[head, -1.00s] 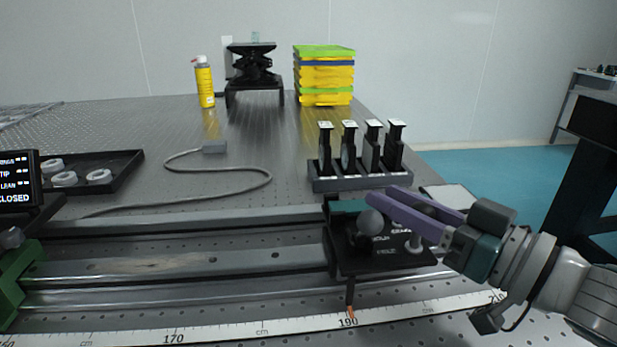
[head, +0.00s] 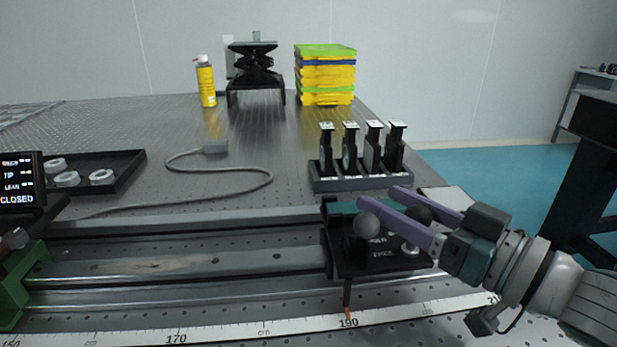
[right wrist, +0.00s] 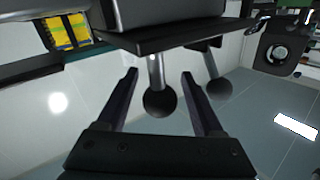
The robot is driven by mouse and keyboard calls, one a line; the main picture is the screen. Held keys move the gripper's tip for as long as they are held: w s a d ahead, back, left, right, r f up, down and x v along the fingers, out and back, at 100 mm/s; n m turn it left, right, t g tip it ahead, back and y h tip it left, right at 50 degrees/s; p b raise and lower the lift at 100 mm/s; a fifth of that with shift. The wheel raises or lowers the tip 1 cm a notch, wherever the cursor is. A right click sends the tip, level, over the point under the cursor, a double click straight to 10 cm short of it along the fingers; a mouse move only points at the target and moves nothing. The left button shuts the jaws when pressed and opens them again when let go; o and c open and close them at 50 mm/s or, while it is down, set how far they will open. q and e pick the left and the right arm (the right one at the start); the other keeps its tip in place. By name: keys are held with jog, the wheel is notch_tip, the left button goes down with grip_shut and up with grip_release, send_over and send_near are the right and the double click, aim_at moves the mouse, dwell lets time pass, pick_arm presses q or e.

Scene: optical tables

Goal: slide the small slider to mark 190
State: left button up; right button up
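The small slider (head: 345,262) is a black carriage on the rail (head: 180,262). Its thin pointer (head: 347,297) ends in an orange tip at the 190 label of the white scale (head: 262,327). A grey ball knob (head: 368,226) and a dark ball knob (head: 418,213) stand on the slider. My right gripper (head: 378,197) is open over it, its purple fingers on either side of the dark knob. In the right wrist view, a dark ball (right wrist: 160,103) sits between the spread fingers with gaps at both sides. My left gripper is out of view.
A green block (head: 20,285) and a display (head: 18,180) reading CLOSED are at the left. Behind the rail are a tray with white rings (head: 125,172), a grey cable (head: 215,197) and a rack of black holders (head: 360,182). The rail left of the slider looks clear.

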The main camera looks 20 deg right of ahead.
jog(key=shift+s, duration=0.1)
jog(key=v, duration=0.9)
jog(key=shift+s+d+p, duration=0.2)
jog(key=shift+s+p, duration=0.15)
jog(key=shift+p, duration=0.1)
